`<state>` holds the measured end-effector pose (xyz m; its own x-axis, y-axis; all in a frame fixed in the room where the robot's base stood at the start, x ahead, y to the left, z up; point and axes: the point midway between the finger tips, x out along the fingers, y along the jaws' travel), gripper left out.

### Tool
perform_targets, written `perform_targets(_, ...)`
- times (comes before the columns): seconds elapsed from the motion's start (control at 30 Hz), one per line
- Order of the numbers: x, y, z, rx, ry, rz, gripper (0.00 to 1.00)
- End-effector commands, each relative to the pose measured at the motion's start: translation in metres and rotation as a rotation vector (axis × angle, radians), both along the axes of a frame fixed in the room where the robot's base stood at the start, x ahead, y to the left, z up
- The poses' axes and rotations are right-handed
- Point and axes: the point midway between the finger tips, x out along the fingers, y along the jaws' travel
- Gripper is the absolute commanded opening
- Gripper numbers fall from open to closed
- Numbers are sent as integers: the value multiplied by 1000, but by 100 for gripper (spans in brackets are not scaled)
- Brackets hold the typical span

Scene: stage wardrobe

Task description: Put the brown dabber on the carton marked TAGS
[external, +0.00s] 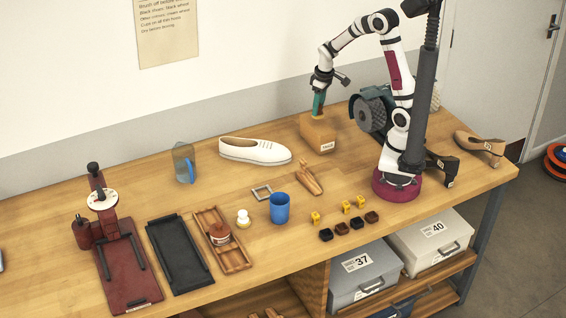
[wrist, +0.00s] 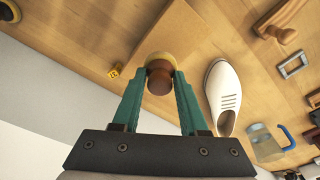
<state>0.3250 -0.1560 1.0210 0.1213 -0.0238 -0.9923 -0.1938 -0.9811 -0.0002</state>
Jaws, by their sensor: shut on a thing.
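My gripper (external: 318,105) has green fingers pointing down over the TAGS carton (external: 318,134), a tan box near the back of the bench. In the wrist view my gripper (wrist: 157,92) is shut on the brown dabber (wrist: 158,82), a round brown knob with a yellowish pad at its far end. The carton (wrist: 192,32) lies behind the dabber in that view. The dabber hardly shows in the external view, so I cannot tell if its pad touches the carton top.
A white shoe (external: 254,151) stands left of the carton, a grinder-like machine (external: 371,113) to its right. A wooden-handled tool (external: 309,179), blue cup (external: 280,208) and several small yellow and dark blocks lie nearer the front. A clear jug (external: 184,162) stands farther left.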

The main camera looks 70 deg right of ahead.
Motion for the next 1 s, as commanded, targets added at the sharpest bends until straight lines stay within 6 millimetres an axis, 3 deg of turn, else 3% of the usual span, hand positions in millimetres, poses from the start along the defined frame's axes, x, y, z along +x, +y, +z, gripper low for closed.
perform_targets(0.13, 0, 0, -25, 1, 2, 1, 0)
perform_targets(0.47, 0, 0, -29, 0, 1, 2, 0)
perform_targets(0.5, 0, 0, -29, 0, 0, 2, 46)
perform_targets(0.63, 0, 0, -29, 0, 0, 2, 70)
perform_targets(0.9, 1, 0, -29, 0, 0, 2, 73)
perform_targets(1.0, 1, 0, -20, -2, -3, 1, 73)
